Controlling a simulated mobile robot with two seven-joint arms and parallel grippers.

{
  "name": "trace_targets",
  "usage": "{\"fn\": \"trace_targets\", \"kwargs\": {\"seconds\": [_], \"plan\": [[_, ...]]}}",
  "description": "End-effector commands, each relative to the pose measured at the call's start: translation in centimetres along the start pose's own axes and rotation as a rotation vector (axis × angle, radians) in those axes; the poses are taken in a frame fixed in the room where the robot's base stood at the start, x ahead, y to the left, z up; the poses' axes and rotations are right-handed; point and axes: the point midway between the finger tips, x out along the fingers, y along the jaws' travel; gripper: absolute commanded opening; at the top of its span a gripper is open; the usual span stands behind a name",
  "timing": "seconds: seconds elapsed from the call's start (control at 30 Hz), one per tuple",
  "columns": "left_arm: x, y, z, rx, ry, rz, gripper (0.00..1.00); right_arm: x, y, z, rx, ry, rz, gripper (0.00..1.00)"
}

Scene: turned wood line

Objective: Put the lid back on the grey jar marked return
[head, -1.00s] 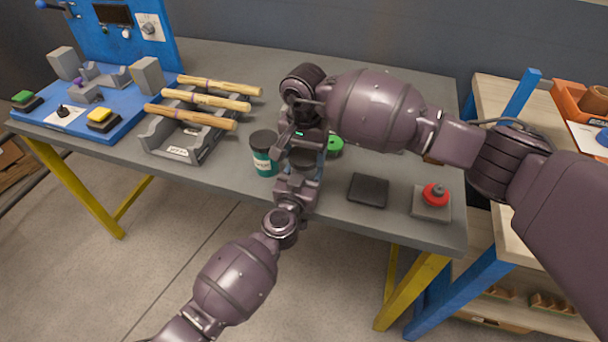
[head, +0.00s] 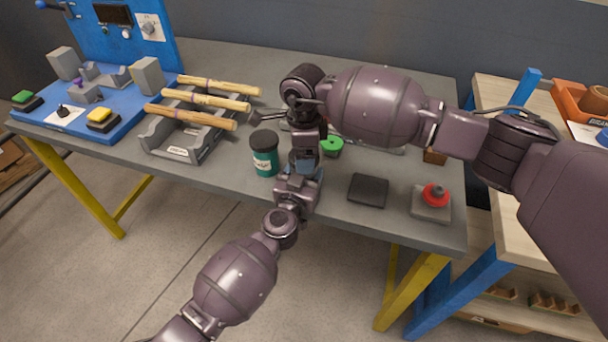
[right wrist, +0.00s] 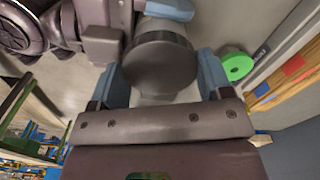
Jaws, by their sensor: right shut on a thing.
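A dark round lid (right wrist: 160,62) shows in the right wrist view, between the two blue-grey fingers of my right gripper (right wrist: 161,80), which is shut on it. A pale grey body, seemingly the grey jar (right wrist: 163,24), shows just beyond the lid. I cannot tell whether lid and jar touch, and no marking is readable. In the head view my right gripper (head: 305,148) points down from above, and my left gripper (head: 301,172) meets it from the front. The arms hide the lid and grey jar there. I cannot tell how the left fingers stand.
A teal jar (head: 265,160) with a dark lid stands just left of my grippers. A green round thing (head: 331,147) lies just right. A black pad (head: 368,190) and red button (head: 435,194) are farther right. A grey rack (head: 180,150) holds wooden handles at left.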

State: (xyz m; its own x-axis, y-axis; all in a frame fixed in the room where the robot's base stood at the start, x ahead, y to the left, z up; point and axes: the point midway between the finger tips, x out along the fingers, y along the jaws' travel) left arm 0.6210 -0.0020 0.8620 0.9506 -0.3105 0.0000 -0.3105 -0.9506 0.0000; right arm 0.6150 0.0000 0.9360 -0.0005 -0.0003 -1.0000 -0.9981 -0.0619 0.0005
Motion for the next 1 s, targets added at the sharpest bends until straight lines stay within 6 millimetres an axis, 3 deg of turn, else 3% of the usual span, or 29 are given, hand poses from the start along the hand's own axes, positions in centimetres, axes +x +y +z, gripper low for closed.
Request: {"fn": "trace_targets", "kwargs": {"seconds": [1.0], "plan": [[-0.01, -0.07, 0.04, 0.0, -0.001, -0.001, 0.0, 0.1, -0.04, -0.03, 1.436, 0.0, 0.001, 0.44]]}}
